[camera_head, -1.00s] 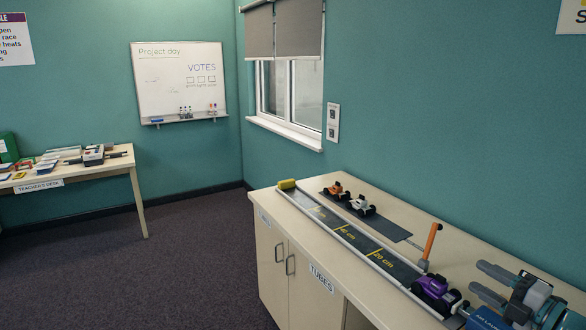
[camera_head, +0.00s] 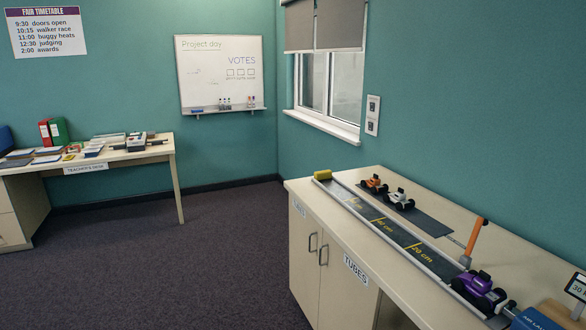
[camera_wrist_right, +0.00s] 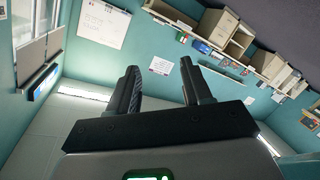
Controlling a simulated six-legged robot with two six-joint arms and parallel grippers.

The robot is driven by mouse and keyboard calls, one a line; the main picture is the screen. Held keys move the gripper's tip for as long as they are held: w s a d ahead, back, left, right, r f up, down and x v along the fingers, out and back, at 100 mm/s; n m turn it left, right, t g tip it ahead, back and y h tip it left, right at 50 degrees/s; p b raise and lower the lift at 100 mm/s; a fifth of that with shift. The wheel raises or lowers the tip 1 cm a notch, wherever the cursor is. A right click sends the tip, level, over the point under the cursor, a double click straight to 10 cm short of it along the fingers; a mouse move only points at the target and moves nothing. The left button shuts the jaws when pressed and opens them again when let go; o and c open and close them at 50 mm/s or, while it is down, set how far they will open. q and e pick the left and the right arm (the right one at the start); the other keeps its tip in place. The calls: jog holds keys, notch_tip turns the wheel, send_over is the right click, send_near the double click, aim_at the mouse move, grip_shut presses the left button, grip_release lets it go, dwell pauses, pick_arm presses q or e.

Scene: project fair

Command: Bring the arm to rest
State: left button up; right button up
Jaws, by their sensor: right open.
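My right gripper (camera_wrist_right: 158,90) shows in the right wrist view with its two dark fingers apart and nothing between them. That view is tilted and looks out over the room, with walls and shelves beyond the fingers. In the head view neither gripper shows. A purple buggy (camera_head: 479,291) stands at the near end of the dark track (camera_head: 375,222) on the counter.
The counter (camera_head: 520,263) also holds an orange buggy (camera_head: 374,185), a white buggy (camera_head: 399,199), an orange-handled lever (camera_head: 474,240) and a yellow block (camera_head: 322,175). The teacher's desk (camera_head: 160,155) stands at the left. The floor (camera_head: 190,260) between them is clear.

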jog(key=s+a+f+m+g+h+b, duration=0.1)
jog(key=s+a+f+m+g, duration=0.25)
jog(key=s+f, duration=0.35)
jog(key=s+a+f+m+g+h, duration=0.2)
jog(key=s+a+f+m+g, duration=0.25)
jog(key=f, duration=0.55)
jog(key=s+f+m+g+h, duration=0.1)
jog(key=s+m, duration=0.3)
jog(key=s, duration=0.5)
jog(key=s+f+m+g+h, duration=0.1)
jog(key=s+f+m+g, duration=0.2)
jog(key=s, duration=0.5)
jog(key=shift+s+d+f+m+g, duration=0.4)
jog(key=shift+f+m, duration=0.2)
jog(key=shift+f, duration=0.1)
